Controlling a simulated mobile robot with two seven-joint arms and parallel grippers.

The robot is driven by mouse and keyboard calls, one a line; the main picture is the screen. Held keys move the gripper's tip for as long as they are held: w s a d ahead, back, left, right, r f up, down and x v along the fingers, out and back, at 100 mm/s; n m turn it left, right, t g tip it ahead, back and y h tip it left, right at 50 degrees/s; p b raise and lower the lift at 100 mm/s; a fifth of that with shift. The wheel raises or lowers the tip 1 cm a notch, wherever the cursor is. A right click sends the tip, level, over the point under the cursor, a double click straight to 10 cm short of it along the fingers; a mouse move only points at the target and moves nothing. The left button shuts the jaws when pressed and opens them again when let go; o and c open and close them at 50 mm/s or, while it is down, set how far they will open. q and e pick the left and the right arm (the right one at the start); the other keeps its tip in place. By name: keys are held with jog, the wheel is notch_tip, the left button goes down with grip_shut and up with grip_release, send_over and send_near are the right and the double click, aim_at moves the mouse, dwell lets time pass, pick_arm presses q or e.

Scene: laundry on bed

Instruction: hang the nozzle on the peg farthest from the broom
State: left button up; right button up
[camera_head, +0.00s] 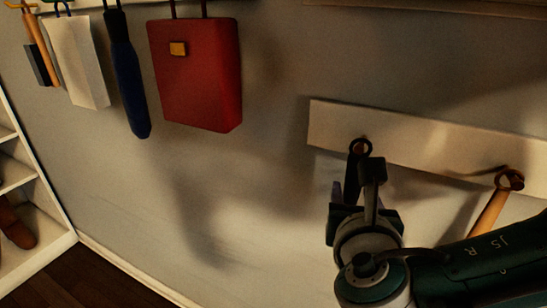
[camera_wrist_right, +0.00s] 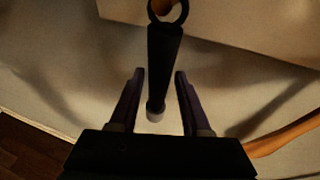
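The nozzle (camera_head: 353,178) is a black tube with a ring at its top. Its ring is around the left peg (camera_head: 364,147) of the pale wall board, and the tube hangs down. It also shows in the right wrist view (camera_wrist_right: 164,68), with a light tip at its lower end. A tan handle with a ring (camera_head: 490,212), which looks like the broom, hangs on the right peg (camera_head: 510,180); its lower part is hidden. My right gripper (camera_wrist_right: 159,74) is open, its fingers on either side of the nozzle with gaps. My left gripper is not in view.
The pale board (camera_head: 430,143) is fixed to the grey wall. A red bag (camera_head: 196,80), a dark blue umbrella-like item (camera_head: 126,75) and a white bag (camera_head: 78,62) hang at upper left. White shelves (camera_head: 50,215) stand at far left. The wall between is clear.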

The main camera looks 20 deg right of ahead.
jog(key=shift+o, duration=1.2)
jog(key=shift+s, duration=0.1)
